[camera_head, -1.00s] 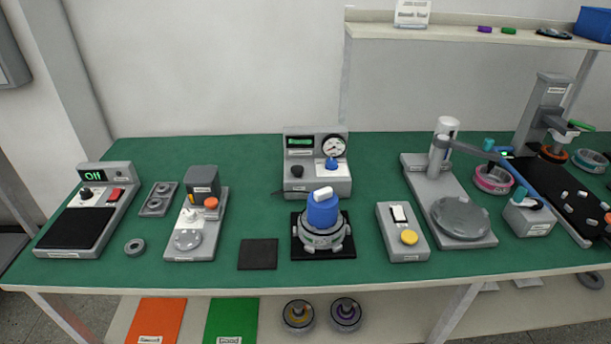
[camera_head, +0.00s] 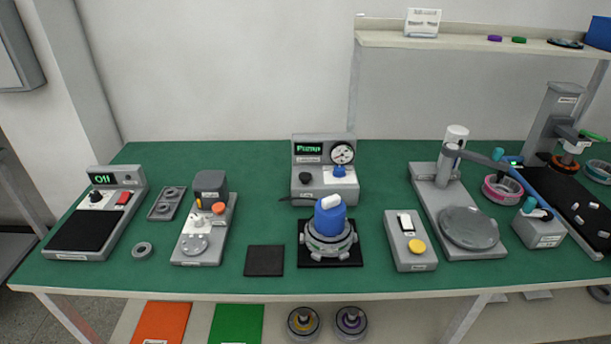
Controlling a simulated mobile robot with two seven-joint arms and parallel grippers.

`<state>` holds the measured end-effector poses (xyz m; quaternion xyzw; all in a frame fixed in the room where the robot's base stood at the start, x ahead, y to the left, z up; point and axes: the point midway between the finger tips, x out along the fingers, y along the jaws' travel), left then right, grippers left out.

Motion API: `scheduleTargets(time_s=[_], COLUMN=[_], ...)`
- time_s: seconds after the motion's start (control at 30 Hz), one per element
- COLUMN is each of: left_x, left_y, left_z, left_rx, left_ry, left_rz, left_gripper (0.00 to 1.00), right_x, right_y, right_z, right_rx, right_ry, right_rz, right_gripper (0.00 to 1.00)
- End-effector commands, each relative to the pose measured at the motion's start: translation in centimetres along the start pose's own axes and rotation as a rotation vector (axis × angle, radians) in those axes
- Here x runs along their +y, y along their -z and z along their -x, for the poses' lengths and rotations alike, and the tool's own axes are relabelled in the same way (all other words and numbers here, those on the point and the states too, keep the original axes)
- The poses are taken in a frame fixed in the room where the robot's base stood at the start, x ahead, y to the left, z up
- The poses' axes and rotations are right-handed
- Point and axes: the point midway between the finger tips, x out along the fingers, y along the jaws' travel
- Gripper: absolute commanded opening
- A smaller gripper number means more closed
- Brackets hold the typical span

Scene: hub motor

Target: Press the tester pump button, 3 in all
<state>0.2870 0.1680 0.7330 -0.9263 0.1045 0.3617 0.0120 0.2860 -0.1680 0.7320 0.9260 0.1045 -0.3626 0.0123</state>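The tester (camera_head: 325,168) is a grey box at the back middle of the green table. Its green display reads what looks like "Pump". It has a round white gauge, a black knob (camera_head: 305,178) and a blue button (camera_head: 339,171) below the gauge. In front of it, a hub motor (camera_head: 329,240) with a blue cap (camera_head: 330,217) and a white top piece stands on a black mat. Neither of my grippers shows in the head view.
A grey box with a yellow button (camera_head: 416,246) stands right of the motor, beside a round-plate stand (camera_head: 468,228). A small press (camera_head: 205,226) and a device reading "Off" (camera_head: 97,214) stand at left. A black pad (camera_head: 264,261) lies left of the motor.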

Motion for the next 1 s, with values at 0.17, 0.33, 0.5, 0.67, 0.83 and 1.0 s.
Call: scheduleTargets(time_s=[0.17,0.33,0.5,0.67,0.83,1.0], left_x=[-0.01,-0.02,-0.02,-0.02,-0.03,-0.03], left_y=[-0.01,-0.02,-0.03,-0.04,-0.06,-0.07], left_z=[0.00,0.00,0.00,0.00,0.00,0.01], left_rx=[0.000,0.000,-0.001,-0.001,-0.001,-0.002], left_ry=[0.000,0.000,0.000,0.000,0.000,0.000], left_rz=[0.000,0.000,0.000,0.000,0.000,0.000], left_gripper=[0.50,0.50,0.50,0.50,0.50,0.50], right_x=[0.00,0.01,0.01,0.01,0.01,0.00], right_y=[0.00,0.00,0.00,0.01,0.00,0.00], right_z=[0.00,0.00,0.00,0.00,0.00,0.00], right_rx=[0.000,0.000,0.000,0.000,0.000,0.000], right_ry=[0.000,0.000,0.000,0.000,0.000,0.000], right_rz=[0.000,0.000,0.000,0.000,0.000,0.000], right_gripper=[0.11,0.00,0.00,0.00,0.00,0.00])
